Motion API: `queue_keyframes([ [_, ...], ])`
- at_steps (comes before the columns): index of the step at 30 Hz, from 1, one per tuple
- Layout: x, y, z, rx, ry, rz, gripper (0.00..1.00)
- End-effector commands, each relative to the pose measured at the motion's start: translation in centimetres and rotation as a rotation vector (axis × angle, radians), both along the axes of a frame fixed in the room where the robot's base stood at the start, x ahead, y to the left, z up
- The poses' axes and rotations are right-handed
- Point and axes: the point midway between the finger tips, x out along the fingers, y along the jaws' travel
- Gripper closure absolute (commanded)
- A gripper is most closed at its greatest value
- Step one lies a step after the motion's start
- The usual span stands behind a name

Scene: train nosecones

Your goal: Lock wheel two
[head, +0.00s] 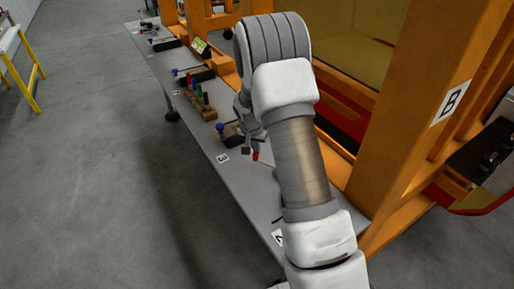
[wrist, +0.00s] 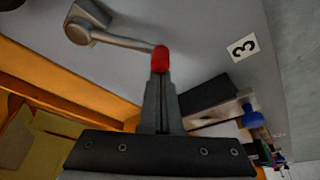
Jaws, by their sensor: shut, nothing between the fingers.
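A grey crank-like lever (wrist: 95,28) with a red tip (wrist: 160,58) lies over the grey bench in the wrist view. The red tip also shows in the head view (head: 256,156). My gripper (wrist: 160,78) is shut and empty. Its fingertips line up with the red tip in the wrist view; I cannot tell whether they touch it. In the head view my gripper (head: 248,148) is partly hidden by my arm.
A label 3 (wrist: 242,47) is on the bench. A dark block with a blue knob (wrist: 252,117) stands near my gripper. The long grey bench (head: 228,172) holds more blocks and coloured handles (head: 200,100). An orange frame (head: 425,90) rises at the right.

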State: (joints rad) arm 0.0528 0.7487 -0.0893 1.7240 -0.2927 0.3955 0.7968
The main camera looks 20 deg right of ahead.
Motion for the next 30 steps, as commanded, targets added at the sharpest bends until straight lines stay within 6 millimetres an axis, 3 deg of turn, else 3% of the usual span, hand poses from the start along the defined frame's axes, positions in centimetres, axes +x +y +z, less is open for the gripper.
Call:
queue_keyframes([
  [16,-0.9,1.1,-0.1,0.002,0.000,0.136,1.00],
  [30,-4.3,3.4,0.1,0.003,0.000,0.549,1.00],
])
